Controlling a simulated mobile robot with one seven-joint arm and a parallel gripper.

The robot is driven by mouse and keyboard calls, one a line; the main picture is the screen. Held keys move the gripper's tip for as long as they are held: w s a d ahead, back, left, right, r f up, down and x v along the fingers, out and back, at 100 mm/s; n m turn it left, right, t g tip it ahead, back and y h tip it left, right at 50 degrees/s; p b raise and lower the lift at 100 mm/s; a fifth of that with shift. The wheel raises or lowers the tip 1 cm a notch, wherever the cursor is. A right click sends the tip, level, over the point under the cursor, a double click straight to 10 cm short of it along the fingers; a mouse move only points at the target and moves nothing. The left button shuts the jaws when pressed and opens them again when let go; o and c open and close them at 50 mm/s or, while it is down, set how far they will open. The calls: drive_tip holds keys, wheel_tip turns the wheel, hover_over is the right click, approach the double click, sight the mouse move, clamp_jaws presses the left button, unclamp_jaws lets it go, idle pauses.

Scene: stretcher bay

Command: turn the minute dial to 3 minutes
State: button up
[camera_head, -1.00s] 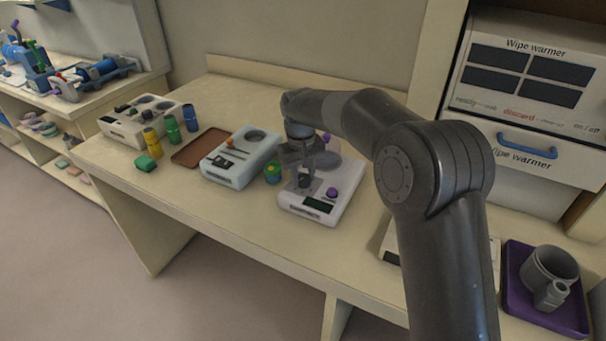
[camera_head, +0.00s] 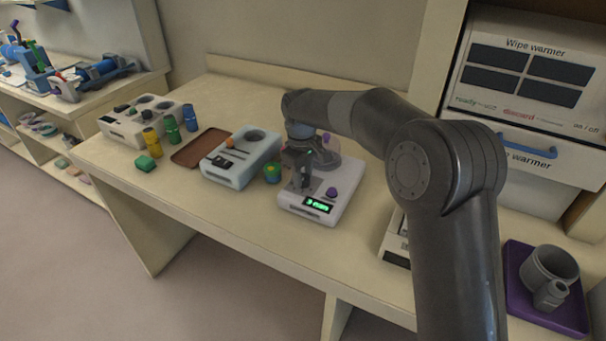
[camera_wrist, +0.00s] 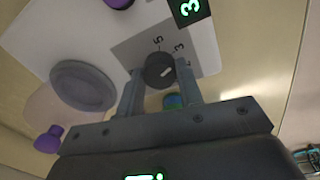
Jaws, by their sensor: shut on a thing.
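The minute dial (camera_wrist: 160,70) is a dark round knob with a pale pointer mark, on a grey panel with printed numbers, in the wrist view. Its pointer is turned toward the side of the printed 3. My gripper (camera_wrist: 160,80) is shut on the dial, a finger on either side. In the head view my gripper (camera_head: 302,183) covers the dial from above. The white device (camera_head: 345,200) has a small display (camera_head: 318,205) lit green, reading what looks like 3 min. The display also shows a green 3 in the wrist view (camera_wrist: 188,8).
A purple knob (camera_head: 331,193) is right of my gripper on the same device. A purple tray (camera_head: 520,300) with grey vessels is at right.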

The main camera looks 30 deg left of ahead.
drive_tip(key=o, duration=1)
drive_tip(key=shift+c, duration=0.2)
wheel_tip(320, 180, up, 11)
drive_tip(key=shift+s, duration=0.25)
drive_tip(key=s+d+r+m+t, duration=0.1)
drive_tip(key=s+d+r+m, duration=0.15)
drive_tip(key=d, duration=0.65)
drive_tip(key=s+d+r+m+t, duration=0.15)
drive_tip(key=d+r, duration=0.25)
drive_tip(key=d, duration=0.5)
drive_tip(key=s+d+r+m, duration=0.2)
drive_tip(key=d+r+m, duration=0.1)
drive_tip(key=d, duration=0.6)
drive_tip(key=s+d+f+m+t, duration=0.1)
drive_tip(key=s+d+f+m, duration=0.2)
drive_tip(key=s+d, duration=0.6)
drive_tip(key=s+d+f+m+t, duration=0.1)
drive_tip(key=s+d+f+m, duration=0.3)
drive_tip(key=s+d, duration=0.5)
drive_tip(key=shift+d+m, duration=0.75)
drive_tip(key=shift+m, duration=0.15)
